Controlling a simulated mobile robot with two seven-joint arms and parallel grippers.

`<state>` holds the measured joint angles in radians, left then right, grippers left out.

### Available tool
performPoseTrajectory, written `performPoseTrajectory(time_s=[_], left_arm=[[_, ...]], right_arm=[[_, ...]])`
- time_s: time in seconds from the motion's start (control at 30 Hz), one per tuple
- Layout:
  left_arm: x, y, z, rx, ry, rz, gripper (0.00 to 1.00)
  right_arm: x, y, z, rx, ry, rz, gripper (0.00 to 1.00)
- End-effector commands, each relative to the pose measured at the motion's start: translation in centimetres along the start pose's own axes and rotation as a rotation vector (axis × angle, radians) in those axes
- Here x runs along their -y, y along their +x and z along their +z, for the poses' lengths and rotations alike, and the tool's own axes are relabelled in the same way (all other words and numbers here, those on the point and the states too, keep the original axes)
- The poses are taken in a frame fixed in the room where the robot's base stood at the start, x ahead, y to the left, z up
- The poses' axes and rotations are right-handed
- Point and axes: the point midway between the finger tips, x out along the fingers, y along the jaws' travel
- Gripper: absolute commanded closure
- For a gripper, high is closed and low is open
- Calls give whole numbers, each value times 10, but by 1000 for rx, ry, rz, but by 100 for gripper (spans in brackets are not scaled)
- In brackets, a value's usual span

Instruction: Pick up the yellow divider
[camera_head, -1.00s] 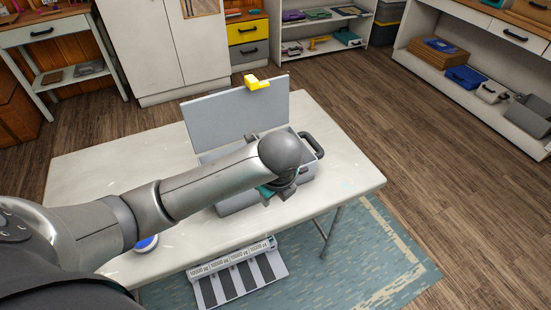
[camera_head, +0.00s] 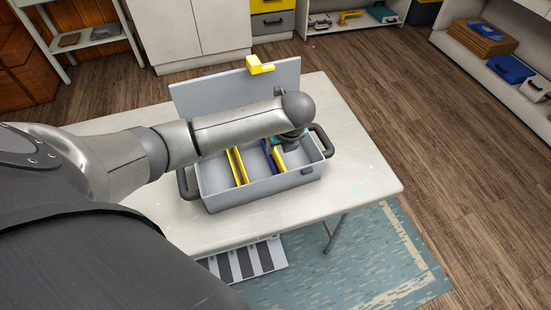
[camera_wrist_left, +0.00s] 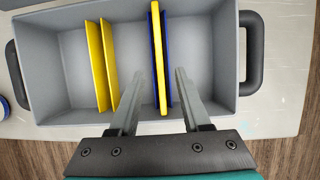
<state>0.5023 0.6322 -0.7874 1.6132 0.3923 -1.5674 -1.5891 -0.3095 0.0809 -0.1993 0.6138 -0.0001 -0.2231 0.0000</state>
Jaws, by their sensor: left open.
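An open grey toolbox (camera_head: 215,200) stands on the white table and also shows in the left wrist view (camera_wrist_left: 50,65). Inside, two thin yellow dividers (camera_wrist_left: 96,65) stand side by side, left of the middle. Another yellow divider (camera_wrist_left: 158,60) stands further right, against a dark blue divider (camera_wrist_left: 169,60). In the head view the left pair (camera_head: 236,165), the blue one (camera_head: 267,155) and the right yellow one (camera_head: 278,159) show. My left gripper (camera_wrist_left: 159,75) is open above the box, its fingers on either side of the right yellow and blue dividers. Whether it touches them is unclear.
The box's lid (camera_head: 215,92) stands raised behind it, with a yellow block-like piece (camera_head: 259,66) at its top edge. Black handles (camera_head: 322,141) stick out at both ends. Free tabletop (camera_head: 365,180) lies to the right.

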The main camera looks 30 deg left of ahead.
Motion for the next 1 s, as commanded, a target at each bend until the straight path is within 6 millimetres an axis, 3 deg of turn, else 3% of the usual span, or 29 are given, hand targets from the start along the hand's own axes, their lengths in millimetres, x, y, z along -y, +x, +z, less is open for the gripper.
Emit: performPoseTrajectory(time_s=[0.17, 0.5, 0.77, 1.0], left_arm=[[0, 12, 1, 0, -1, 0, 52], [-1, 55, 6, 0, 0, 0, 52], [-1, 56, 7, 1, 1, -2, 52], [-1, 56, 7, 1, 1, -1, 77]], right_arm=[[-2, 5, -18, -32, -1, 3, 100], [-1, 22, -14, -27, -2, 2, 100], [0, 21, -9, -18, -2, 0, 100], [0, 21, -8, -17, -1, 0, 100]])
